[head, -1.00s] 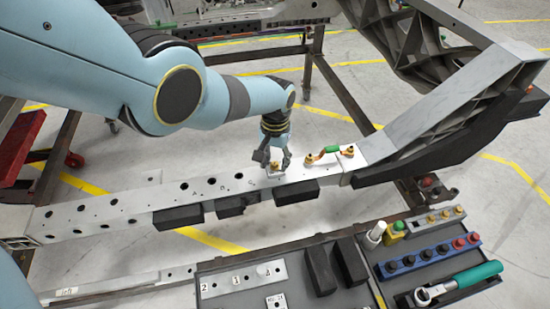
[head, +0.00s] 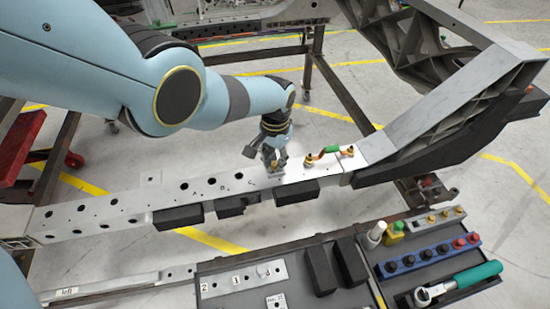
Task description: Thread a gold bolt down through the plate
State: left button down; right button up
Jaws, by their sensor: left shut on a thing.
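A small plate (head: 275,177) lies on the beam under the fingers. The fingers hide most of the bolt, so I cannot tell how deep it sits. Gold bolts stand at both ends of the strap. My right gripper is not in view.
A dark tray (head: 350,298) in front holds a numbered plate (head: 240,280), black blocks (head: 320,270), a blue rack (head: 428,256), a grey rack with gold bolts (head: 438,219) and a green-handled wrench (head: 460,283). A slanted grey frame (head: 440,105) rises at right.

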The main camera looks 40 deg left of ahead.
pick_arm(q)
jog(key=m, duration=0.5)
jog(key=shift+f+m, duration=0.1)
jog(key=shift+m, duration=0.3)
jog(key=m, duration=0.4)
jog(key=c, duration=1.1)
grip_release()
jog(key=shift+c, duration=0.2)
notch_tip(320, 180, up, 9)
jog(key=p, duration=0.8)
jog(key=shift+p, duration=0.3)
